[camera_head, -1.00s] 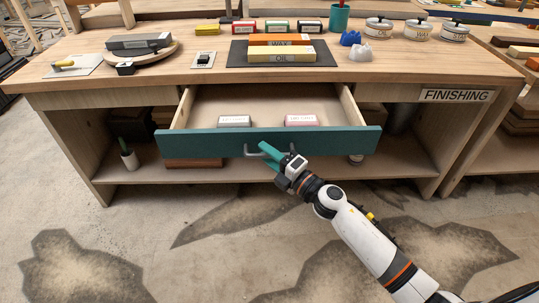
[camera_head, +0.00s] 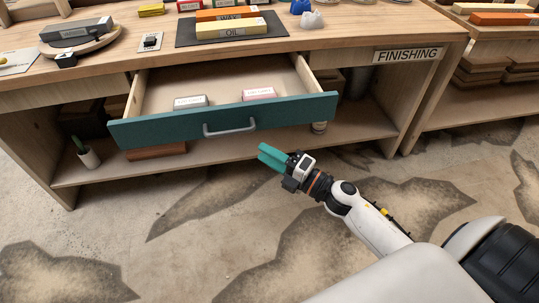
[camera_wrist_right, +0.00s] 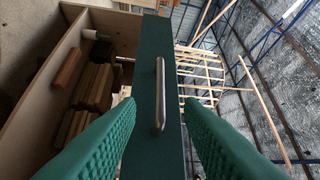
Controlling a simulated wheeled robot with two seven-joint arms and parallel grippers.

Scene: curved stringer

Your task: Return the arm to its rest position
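My right gripper (camera_head: 268,154) is in front of the bench, below and to the right of the drawer handle (camera_head: 229,128), and touches nothing. In the right wrist view its two green fingers stand apart with nothing held between them. The handle also shows in the right wrist view (camera_wrist_right: 159,95), ahead of the fingers and clear of them. The teal-fronted drawer (camera_head: 160,130) is pulled out and holds a grey box (camera_head: 190,101) and a pink box (camera_head: 259,94). My left gripper is not in view.
The wooden workbench (camera_head: 350,36) carries yellow and orange blocks on a dark mat (camera_head: 190,36) and a sign reading FINISHING (camera_head: 408,55). A lower shelf holds a small potted plant (camera_head: 88,157). The stained concrete floor in front of the bench is open.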

